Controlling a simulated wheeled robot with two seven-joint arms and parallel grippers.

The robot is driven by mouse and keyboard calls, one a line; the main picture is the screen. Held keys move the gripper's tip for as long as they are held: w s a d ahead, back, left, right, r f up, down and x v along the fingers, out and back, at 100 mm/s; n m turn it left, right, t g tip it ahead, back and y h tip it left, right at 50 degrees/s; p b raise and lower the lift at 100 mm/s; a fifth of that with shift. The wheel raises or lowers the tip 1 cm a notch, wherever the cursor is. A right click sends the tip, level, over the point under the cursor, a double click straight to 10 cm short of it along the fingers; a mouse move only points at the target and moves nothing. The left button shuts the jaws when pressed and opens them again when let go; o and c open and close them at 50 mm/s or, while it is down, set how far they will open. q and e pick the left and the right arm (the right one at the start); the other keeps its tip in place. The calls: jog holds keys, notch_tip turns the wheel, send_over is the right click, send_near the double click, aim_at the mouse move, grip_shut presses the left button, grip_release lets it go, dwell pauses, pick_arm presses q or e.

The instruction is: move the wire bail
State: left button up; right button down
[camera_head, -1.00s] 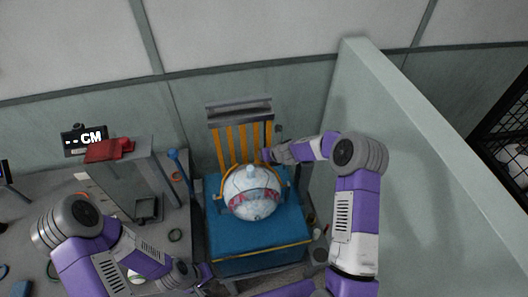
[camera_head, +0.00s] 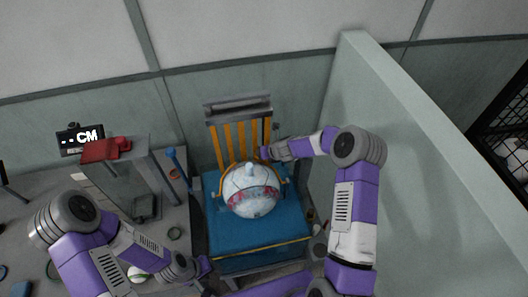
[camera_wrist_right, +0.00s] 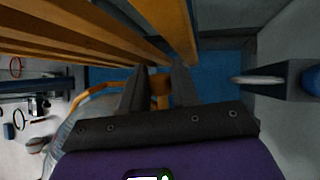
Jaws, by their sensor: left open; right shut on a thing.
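The wire bail (camera_wrist_right: 93,94) is a thin orange-yellow hoop curving behind the white ball (camera_head: 250,204), which has a red and blue band. The ball sits on a blue press base (camera_head: 232,238) in front of upright orange slats (camera_head: 238,142). My right gripper (camera_head: 264,153) is at the upper right of the ball, beside the slats. In the right wrist view, its dark fingers (camera_wrist_right: 160,80) are shut on an orange part of the bail. My left gripper (camera_head: 207,264) is open and empty at the front left of the base.
A pale partition wall (camera_head: 410,150) stands close on the right. On the left, a grey bench holds a raised shelf with a red object (camera_head: 105,150), a small display (camera_head: 80,138) and a blue-handled tool (camera_head: 176,160). A grey bar (camera_head: 238,104) tops the slats.

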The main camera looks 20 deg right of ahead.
jog(key=shift+w+d+r, duration=0.15)
jog(key=shift+w, duration=0.05)
jog(key=c, duration=1.2)
grip_release()
jog(key=shift+o, duration=0.3)
jog(key=shift+f, duration=0.2)
jog(key=shift+r, duration=0.1)
jog(key=v, duration=0.7)
jog(key=shift+r, duration=0.2)
jog(key=shift+s, duration=0.1)
